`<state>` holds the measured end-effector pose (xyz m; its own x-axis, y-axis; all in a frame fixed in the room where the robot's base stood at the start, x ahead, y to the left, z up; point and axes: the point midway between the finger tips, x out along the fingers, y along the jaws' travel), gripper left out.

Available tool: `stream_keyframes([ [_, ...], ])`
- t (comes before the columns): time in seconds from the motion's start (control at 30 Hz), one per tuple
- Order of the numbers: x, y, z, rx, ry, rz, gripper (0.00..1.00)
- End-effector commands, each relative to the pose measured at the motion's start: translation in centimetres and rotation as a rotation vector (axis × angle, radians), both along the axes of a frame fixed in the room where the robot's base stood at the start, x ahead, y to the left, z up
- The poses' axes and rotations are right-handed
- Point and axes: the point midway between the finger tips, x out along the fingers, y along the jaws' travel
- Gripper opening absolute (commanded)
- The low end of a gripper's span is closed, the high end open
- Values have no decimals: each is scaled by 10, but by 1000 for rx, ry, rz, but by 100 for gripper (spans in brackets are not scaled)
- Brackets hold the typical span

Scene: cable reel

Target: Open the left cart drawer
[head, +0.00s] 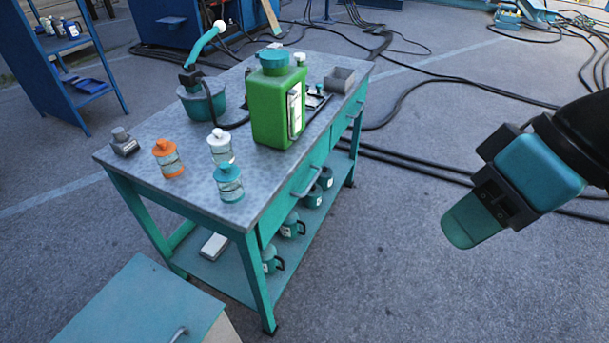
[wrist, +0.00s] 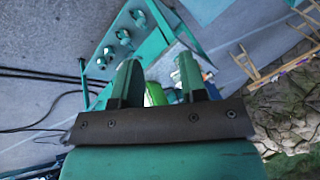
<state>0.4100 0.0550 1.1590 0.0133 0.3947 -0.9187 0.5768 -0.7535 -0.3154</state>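The teal cart (head: 262,205) has a grey top and two drawers along its right side. The left drawer (head: 288,203), nearer me, looks shut, with a bar handle (head: 307,182). The right drawer (head: 345,125) has its own handle (head: 357,111) and also looks shut. My gripper (head: 468,222) is in the air to the right of the cart, well apart from both handles. In the wrist view my gripper (wrist: 157,75) shows two fingers apart with nothing held between them. The cart (wrist: 152,48) lies beyond the fingers, partly hidden by them.
A green canister (head: 268,110), small bottles (head: 228,183) and a teal pot (head: 203,102) stand on the cart. A teal-topped cabinet (head: 140,310) is at front left. Cables (head: 420,90) cross the floor behind.

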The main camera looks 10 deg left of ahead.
Motion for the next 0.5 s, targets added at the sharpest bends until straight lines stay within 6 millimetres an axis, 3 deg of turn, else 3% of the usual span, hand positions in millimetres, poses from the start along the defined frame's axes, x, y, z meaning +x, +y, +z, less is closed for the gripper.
stream_keyframes([
  [0.03, 9, 7, -26, 29, -2, -11, 39],
  [0.3, 83, 71, -133, 357, -31, -117, 39],
  [0.5, 145, 106, -207, 644, -19, -256, 39],
])
